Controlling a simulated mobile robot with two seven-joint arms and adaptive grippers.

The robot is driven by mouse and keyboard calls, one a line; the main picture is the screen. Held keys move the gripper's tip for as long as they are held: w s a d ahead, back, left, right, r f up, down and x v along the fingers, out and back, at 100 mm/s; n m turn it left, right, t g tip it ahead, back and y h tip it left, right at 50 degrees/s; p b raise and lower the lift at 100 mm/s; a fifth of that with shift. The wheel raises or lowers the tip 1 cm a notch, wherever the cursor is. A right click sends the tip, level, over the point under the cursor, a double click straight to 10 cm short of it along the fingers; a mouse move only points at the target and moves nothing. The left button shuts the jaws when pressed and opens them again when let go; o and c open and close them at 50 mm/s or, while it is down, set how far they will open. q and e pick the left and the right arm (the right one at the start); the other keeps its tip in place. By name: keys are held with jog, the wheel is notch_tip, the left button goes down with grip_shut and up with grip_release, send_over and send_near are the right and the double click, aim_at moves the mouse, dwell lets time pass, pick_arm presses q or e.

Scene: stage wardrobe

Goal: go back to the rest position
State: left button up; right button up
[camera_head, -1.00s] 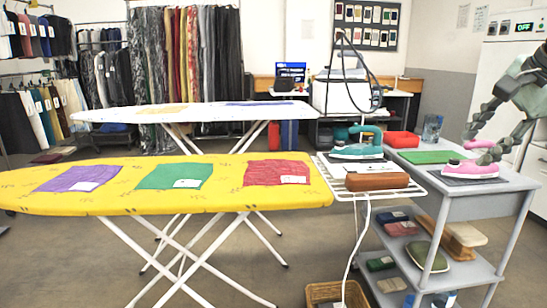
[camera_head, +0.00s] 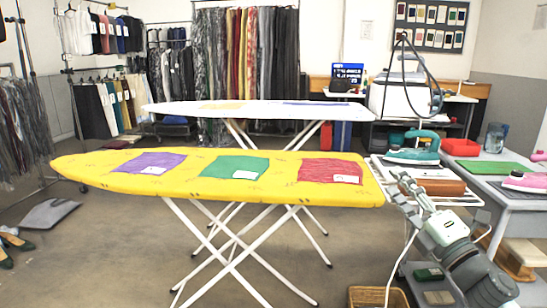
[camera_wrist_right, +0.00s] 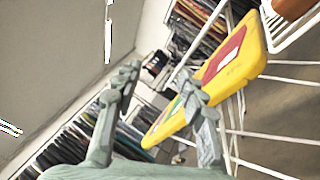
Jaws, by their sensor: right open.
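My right gripper (camera_head: 408,184) is open and empty. In the head view it is near the right end of the yellow ironing board (camera_head: 110,175), in front of the wire rack that bears the teal iron (camera_head: 413,150). Its arm comes up from the lower right. In the right wrist view, the two grey fingers (camera_wrist_right: 157,80) stand apart with nothing between them, and the yellow board (camera_wrist_right: 235,65) shows beyond them. My left gripper is in neither view.
A pink iron (camera_head: 525,181) sits on the grey table at the right edge. A brown block (camera_head: 443,187) lies on the wire rack. A wicker basket (camera_head: 378,297) stands on the floor below. A white ironing board (camera_head: 250,112) stands behind.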

jog(key=s+d+f+m+g+h, duration=0.25)
jog(key=f+m, duration=0.25)
jog(key=f, duration=0.3)
jog(key=s+d+f+m+g+h, duration=0.2)
jog(key=f+m+h, duration=0.3)
jog(key=f, duration=0.4)
jog(key=s+d+f+m+g+h, duration=0.2)
jog(key=f+m, duration=0.4)
jog(key=f, duration=0.2)
jog(key=s+a+f+m+g, duration=0.1)
jog(key=s+f+m+g, duration=0.1)
jog(key=s+f, duration=0.5)
jog(key=s+a+f+m+g+y, duration=0.1)
jog(key=s+a+f+m+g, duration=0.1)
jog(key=s+f+g, duration=0.3)
jog(key=s+a+f+m+g, duration=0.2)
jog(key=s+f+m+g, duration=0.1)
jog(key=s+f, duration=0.6)
jog(key=shift+s+a, duration=0.25)
jog(key=shift+s, duration=1)
jog(key=shift+g, duration=0.25)
